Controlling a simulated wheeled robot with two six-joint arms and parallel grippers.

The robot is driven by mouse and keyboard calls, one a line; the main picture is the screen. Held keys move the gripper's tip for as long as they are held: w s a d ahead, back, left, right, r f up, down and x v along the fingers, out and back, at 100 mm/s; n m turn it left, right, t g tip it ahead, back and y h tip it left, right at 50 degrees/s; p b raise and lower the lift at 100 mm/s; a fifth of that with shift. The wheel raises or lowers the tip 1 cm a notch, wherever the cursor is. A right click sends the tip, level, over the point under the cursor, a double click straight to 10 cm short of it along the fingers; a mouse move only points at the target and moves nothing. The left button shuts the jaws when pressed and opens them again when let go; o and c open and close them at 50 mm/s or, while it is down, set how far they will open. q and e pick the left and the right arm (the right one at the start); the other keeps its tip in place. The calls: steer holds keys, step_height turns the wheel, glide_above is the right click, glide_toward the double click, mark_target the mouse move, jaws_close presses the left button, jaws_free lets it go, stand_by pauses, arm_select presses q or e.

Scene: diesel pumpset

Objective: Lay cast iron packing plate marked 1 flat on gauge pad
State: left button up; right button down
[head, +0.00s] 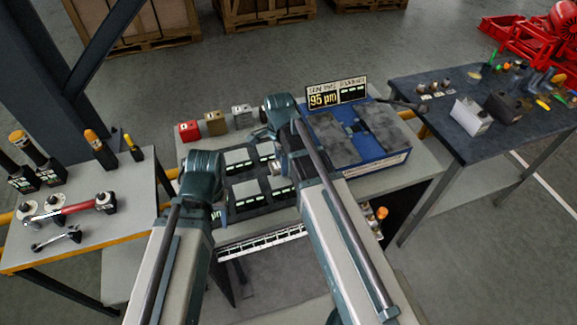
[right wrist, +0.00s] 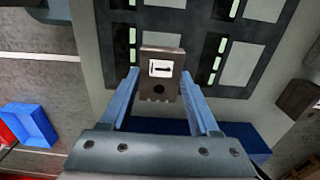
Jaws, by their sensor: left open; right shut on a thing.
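My right gripper (right wrist: 160,88) is shut on a small grey-brown plate (right wrist: 158,92) in the right wrist view. The plate has a white label with a dark mark, one round hole and a notched lower edge. It is held above a dark tray with pale rectangles. In the head view the right wrist (head: 280,112) is over the bench, and its plate is hidden. My left gripper (head: 220,205) is open at the tray's left side, with its fingers mostly hidden. A blue-edged block with dark grey slabs (head: 330,138) lies to the right; I cannot tell whether it is the gauge pad.
The dark tray (head: 240,190) lies on the middle bench. Red (head: 188,130), brown (head: 215,123) and grey (head: 242,116) blocks stand behind it. A sign reading 95 µm (head: 336,95) stands behind the blue-edged block. Side tables hold tools on the left (head: 75,235) and parts on the right (head: 440,115).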

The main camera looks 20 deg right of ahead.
mark_target(282, 179)
arm_select(q)
steer(key=shift+f, duration=0.15)
arm_select(e)
steer(key=shift+f, duration=0.1)
arm_select(q)
step_height(282, 179, down, 4)
steer(key=b, duration=0.4)
steer(key=shift+f+b, duration=0.2)
steer(key=shift+b, duration=0.15)
arm_select(e)
step_height(282, 179, down, 4)
steer(key=shift+f, duration=0.2)
arm_select(q)
steer(key=shift+f, duration=0.15)
arm_select(e)
steer(key=shift+f, duration=0.15)
arm_select(q)
steer(key=shift+f+b, duration=0.35)
steer(key=shift+b, duration=0.15)
arm_select(e)
steer(key=shift+f, duration=0.35)
arm_select(q)
steer(key=shift+f, duration=0.2)
arm_select(e)
steer(key=shift+f, duration=0.25)
steer(key=shift+c, duration=0.2)
jaws_free()
steer(key=shift+r, duration=0.1)
arm_select(q)
steer(key=shift+r, duration=0.15)
